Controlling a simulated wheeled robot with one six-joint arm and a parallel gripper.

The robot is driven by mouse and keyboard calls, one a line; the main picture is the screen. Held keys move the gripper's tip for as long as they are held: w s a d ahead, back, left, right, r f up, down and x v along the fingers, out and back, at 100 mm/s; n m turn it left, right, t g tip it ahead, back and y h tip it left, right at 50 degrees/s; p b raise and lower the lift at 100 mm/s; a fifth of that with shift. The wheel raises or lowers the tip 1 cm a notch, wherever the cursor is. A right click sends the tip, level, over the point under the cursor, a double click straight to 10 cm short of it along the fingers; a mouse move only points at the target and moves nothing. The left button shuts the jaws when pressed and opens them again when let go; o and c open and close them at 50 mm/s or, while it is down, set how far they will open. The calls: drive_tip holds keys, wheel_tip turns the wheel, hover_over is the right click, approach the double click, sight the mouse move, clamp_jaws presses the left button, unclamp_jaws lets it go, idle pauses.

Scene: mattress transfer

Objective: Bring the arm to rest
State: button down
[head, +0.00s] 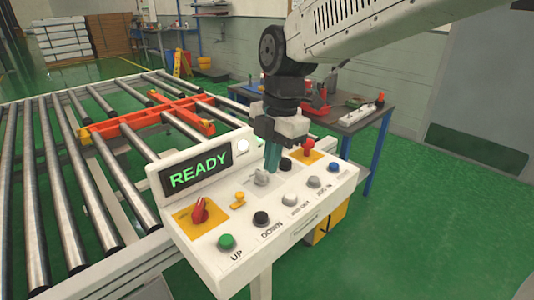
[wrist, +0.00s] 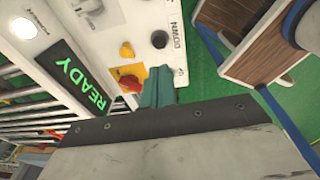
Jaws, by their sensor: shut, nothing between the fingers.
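My gripper (head: 272,158) hangs from my arm over the middle of the control panel (head: 222,262) in the head view. Its teal fingers are shut and hold nothing. The fingertips are near a grey knob (head: 260,178); I cannot tell whether they touch it. In the wrist view the shut teal fingers (wrist: 159,85) show above the panel, with the red knob (wrist: 130,84) and yellow knob (wrist: 127,50) beside them. The panel's display (head: 200,170) reads READY in green.
A roller conveyor (head: 60,200) with an orange cross frame (head: 150,117) lies at the left. A workbench (head: 350,122) with tools and a red bin stands behind the panel. Green floor (head: 440,230) is open at the right. Stacked boards (head: 60,42) stand far back.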

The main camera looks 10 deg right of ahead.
drive_tip(key=s+d+m+t+h, duration=0.1)
drive_tip(key=s+d+m, duration=1.7)
drive_tip(key=m, duration=0.6)
drive_tip(key=shift+s+f+m+t+h, duration=0.2)
drive_tip(key=shift+s+m+t+h, duration=0.15)
drive_tip(key=shift+s, duration=0.7)
idle(0.4)
